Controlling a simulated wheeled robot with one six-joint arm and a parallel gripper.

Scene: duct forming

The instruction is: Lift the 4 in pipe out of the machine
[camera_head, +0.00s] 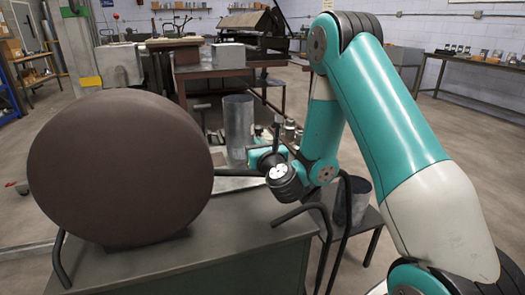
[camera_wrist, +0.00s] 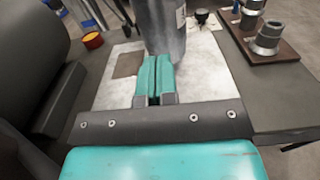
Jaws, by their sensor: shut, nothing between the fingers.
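A grey metal pipe (camera_head: 238,125) stands upright on a pale sheet (camera_wrist: 112,90) on the bench. It also shows in the wrist view (camera_wrist: 164,25), with a small label whose text I cannot read; I cannot tell its size. My gripper (camera_wrist: 157,62) is shut, its two teal fingers together and empty. The fingertips are in front of the pipe's lower part in the wrist view; I cannot tell whether they touch it. In the head view my gripper (camera_head: 260,157) is just right of the pipe's base. A large dark brown round machine part (camera_head: 115,165) stands at the left.
A brown board with metal fittings (camera_wrist: 265,40) lies right of the pipe. A red and yellow roll (camera_wrist: 93,40) lies at the far left of the sheet. A grey open cylinder (camera_head: 352,200) stands on a stool beside the bench (camera_head: 200,265).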

